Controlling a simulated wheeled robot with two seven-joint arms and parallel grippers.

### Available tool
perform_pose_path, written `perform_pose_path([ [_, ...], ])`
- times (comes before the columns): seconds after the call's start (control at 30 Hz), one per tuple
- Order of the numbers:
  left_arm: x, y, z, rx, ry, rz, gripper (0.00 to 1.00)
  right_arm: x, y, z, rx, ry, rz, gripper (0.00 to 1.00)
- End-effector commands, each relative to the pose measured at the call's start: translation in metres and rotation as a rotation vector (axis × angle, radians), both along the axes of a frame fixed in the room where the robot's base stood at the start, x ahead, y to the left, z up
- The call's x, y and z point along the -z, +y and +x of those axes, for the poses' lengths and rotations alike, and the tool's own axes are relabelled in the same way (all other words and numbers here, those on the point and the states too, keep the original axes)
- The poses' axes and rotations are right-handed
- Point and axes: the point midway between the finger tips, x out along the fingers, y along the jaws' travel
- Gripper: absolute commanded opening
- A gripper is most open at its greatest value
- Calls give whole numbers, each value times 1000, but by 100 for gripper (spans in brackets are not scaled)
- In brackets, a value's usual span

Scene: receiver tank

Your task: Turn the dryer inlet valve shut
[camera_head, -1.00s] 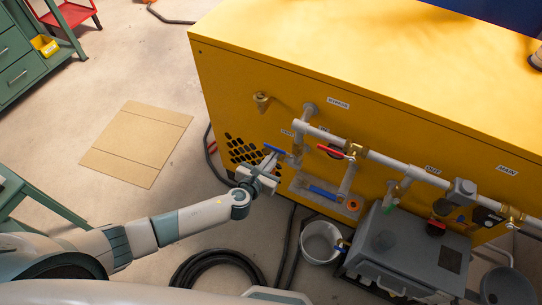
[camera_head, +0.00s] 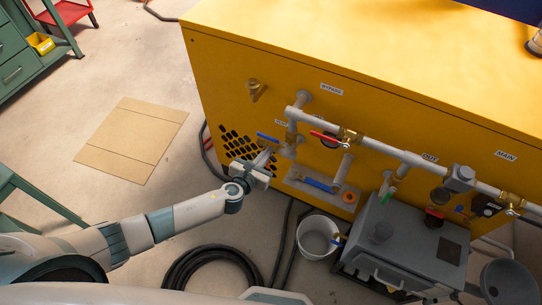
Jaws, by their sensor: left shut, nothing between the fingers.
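A small valve with a blue lever (camera_head: 267,137) sits at the left end of the grey pipework on the yellow cabinet's front. The lever lies roughly sideways, sloping slightly down to the right. A small label (camera_head: 281,122) beside it is too small to read surely. My left gripper (camera_head: 267,154) is shut and empty just below the lever, its fingertips pointing up towards the valve. A narrow gap seems to show between fingertips and lever; contact is hard to judge. My right gripper is not in view.
A red lever (camera_head: 325,137) sits on the bypass pipe to the right. A lower blue handle (camera_head: 320,185), a white bucket (camera_head: 318,237) and a grey box unit (camera_head: 405,242) stand below. A black hose (camera_head: 212,268) coils on the floor. Flat cardboard (camera_head: 132,140) lies left.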

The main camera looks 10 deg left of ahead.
Motion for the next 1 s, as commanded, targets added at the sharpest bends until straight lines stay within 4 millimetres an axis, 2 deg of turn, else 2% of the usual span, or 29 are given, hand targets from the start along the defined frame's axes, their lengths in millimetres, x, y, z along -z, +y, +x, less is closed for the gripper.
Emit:
perform_pose_path([
  [0.03, -4, 3, -10, 2, 1, 1, 0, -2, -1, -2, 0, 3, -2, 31],
  [0.3, -17, 16, -51, 2, 4, 1, 0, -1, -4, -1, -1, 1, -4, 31],
  [0.5, -27, 24, -76, 2, 3, 0, 0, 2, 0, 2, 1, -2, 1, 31],
  [0.7, -32, 28, -89, 0, 3, 2, 0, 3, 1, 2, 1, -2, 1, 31],
  [1.0, -33, 28, -90, 1, 3, 2, 0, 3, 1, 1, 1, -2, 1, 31],
])
